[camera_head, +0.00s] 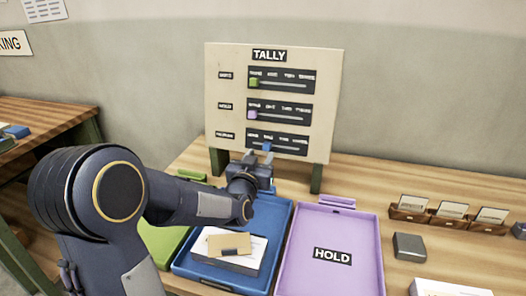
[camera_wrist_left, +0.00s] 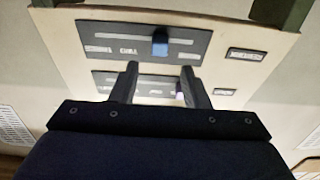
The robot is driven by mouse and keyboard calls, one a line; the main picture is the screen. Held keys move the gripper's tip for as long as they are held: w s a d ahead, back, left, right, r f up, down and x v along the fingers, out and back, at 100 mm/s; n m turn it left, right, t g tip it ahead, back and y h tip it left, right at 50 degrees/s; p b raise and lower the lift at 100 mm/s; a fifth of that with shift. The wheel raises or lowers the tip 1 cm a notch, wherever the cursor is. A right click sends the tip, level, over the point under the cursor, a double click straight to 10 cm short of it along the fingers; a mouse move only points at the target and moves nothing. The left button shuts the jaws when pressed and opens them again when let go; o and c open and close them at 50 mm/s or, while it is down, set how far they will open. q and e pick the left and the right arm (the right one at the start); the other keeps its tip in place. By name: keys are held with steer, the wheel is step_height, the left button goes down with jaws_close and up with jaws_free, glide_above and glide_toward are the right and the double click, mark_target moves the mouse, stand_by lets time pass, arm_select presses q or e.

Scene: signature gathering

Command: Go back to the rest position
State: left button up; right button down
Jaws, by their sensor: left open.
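The cream TALLY board (camera_head: 330,75) stands upright at the back of the table, with three slider rows. The green knob (camera_head: 253,83) and purple knob (camera_head: 252,114) are at the left of their rows. The blue knob (camera_head: 267,147) on the bottom row is a little right of them. My left gripper (camera_head: 262,158) is just in front of the board's lower part. In the left wrist view its two fingers (camera_wrist_left: 160,68) are apart with nothing held, and the blue knob (camera_wrist_left: 160,43) shows beyond the tips. The purple knob (camera_wrist_left: 180,96) is partly hidden by a finger. My right gripper is not in view.
Below my left arm are a blue tray (camera_head: 277,222) with papers (camera_head: 226,250) and a partly hidden green tray (camera_head: 160,240). A purple HOLD tray (camera_head: 318,220) lies to the right. Card holders (camera_head: 450,218) and a grey box (camera_head: 409,246) stand further right.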

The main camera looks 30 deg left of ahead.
arm_select(q)
steer(key=shift+v, duration=0.85)
steer(key=s+d+g+h+p, duration=0.2)
steer(key=s+d+g+p, duration=0.1)
steer(key=s, duration=0.7)
steer(key=s+d+r+g+h+p, duration=0.1)
steer(key=s+d+g+h+p, duration=0.2)
steer(key=s, duration=0.7)
steer(key=s+d+r+m+g+h+p, duration=0.1)
steer(key=s+d+g+h+p, duration=0.2)
steer(key=s, duration=0.7)
steer(key=d+g+p, duration=0.2)
steer(key=d, duration=0.2)
steer(key=shift+s+r+g, duration=0.25)
steer(key=shift+s+g, duration=0.1)
steer(key=shift+g, duration=0.05)
